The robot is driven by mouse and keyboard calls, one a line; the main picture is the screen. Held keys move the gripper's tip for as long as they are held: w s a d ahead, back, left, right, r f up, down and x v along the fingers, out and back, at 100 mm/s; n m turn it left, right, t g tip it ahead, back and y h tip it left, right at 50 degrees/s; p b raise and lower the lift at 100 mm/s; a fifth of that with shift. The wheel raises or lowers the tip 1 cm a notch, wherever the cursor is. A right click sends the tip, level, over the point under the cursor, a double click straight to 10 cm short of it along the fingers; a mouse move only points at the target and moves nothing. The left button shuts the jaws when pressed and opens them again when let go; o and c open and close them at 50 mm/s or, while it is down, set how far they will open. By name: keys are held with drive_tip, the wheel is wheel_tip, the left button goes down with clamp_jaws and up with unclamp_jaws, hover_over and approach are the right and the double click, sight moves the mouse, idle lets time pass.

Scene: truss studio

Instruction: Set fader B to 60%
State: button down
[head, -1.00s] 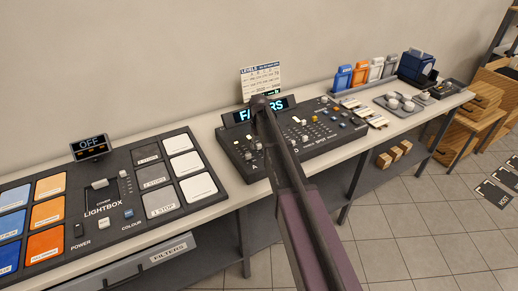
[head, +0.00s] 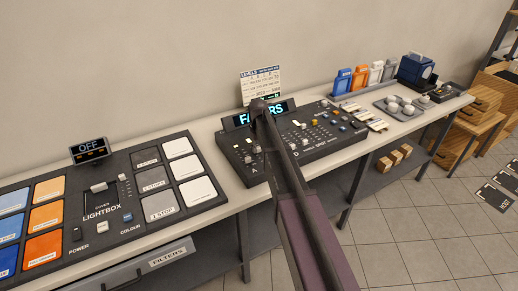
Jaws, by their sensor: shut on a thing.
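The dark fader console (head: 330,151) stands on the bench in the middle of the head view, with a lit display (head: 245,117) reading partly "FADERS". My dark arm crosses in front of it and hides the part between the letters A and D, where fader B would be. Small white fader caps (head: 248,158) show left of the arm, near the letter A. My gripper is hidden behind the arm, so its hold on any cap cannot be seen. A levels card (head: 261,83) stands behind the display, its figures too small to read.
A lightbox panel (head: 140,222) with coloured tiles and an "OFF" display (head: 90,148) lies at left. Coloured upright holders (head: 360,78), a tray of white pieces (head: 404,107) and a blue box (head: 414,68) stand at right. Open tiled floor lies in front of the bench.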

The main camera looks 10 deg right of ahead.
sight(259, 148)
drive_tip(key=shift+w, duration=0.2)
drive_tip(key=shift+c, duration=2.2)
unclamp_jaws()
drive_tip(key=shift+a, duration=0.1)
drive_tip(key=shift+s, duration=0.15)
drive_tip(key=shift+s+d, duration=0.2)
wheel_tip(259, 148, up, 14)
drive_tip(key=p, duration=1.4)
drive_tip(key=s+f+m+b, duration=0.1)
drive_tip(key=s+f+b, duration=0.3)
drive_tip(key=s, duration=0.5)
drive_tip(key=s+f+m+b, duration=0.1)
drive_tip(key=s+f+b, duration=0.3)
drive_tip(key=s, duration=0.6)
drive_tip(key=s+f+m+b, duration=0.1)
drive_tip(key=s+f+b, duration=0.3)
drive_tip(key=s, duration=0.6)
drive_tip(key=shift+s+m, duration=0.15)
drive_tip(key=shift+m, duration=0.15)
